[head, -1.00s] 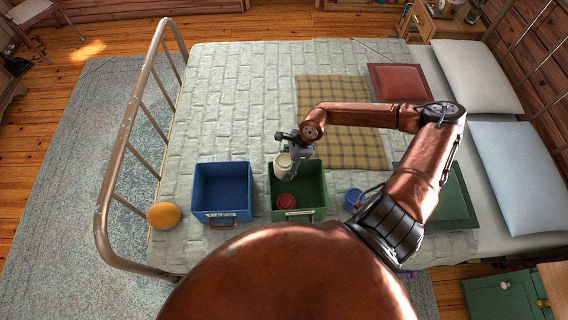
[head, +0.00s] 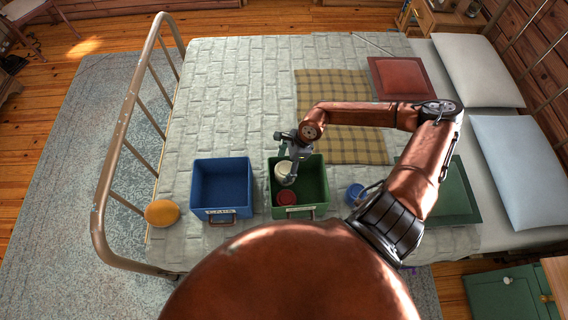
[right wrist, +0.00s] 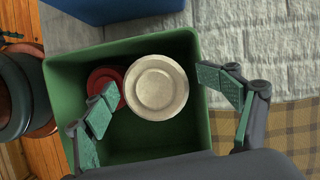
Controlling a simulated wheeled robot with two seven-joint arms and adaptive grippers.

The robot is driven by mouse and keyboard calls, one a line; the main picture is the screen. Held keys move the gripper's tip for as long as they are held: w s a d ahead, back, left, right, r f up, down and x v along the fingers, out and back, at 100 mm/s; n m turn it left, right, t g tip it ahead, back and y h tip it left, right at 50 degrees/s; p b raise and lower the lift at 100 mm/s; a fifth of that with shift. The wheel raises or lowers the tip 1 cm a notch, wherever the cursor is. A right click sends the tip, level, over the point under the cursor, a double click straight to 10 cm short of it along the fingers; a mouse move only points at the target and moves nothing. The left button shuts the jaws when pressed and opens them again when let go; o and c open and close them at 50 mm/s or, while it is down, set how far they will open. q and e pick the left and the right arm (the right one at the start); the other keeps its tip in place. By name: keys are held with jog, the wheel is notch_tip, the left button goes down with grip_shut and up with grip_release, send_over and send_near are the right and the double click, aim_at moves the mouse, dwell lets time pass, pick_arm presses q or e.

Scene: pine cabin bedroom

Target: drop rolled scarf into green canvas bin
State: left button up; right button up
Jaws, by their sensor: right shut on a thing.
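The green canvas bin (head: 313,188) stands on the bed, open side up, in front of the plaid blanket. The rolled scarf (head: 282,172) is cream and round from above; it is inside the bin's outline, and it also shows in the right wrist view (right wrist: 155,88). My right gripper (head: 287,166) is over the bin, shut on the scarf, with its fingers (right wrist: 155,95) on either side of it. Their contact with it is hard to see. A round red item (head: 286,198) lies in the bin beside the scarf. My left gripper is not in view.
A blue bin (head: 248,190) stands left of the green one. A yellow-orange round item (head: 162,213) lies near the metal bed rail (head: 100,215). A small blue item (head: 355,193) lies right of the green bin. The quilt behind the blue bin is clear.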

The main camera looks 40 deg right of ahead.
jog(key=shift+o, duration=0.9)
jog(key=shift+s+d+f, duration=0.25)
jog(key=shift+s+f, duration=0.05)
jog(key=shift+f, duration=0.1)
jog(key=shift+o, duration=0.9)
jog(key=shift+s+d+r, duration=0.1)
jog(key=shift+s+r, duration=0.05)
jog(key=shift+r, duration=0.1)
jog(key=shift+w, duration=0.2)
jog(key=shift+r, duration=0.1)
jog(key=v, duration=1.1)
jog(key=shift+r, duration=0.4)
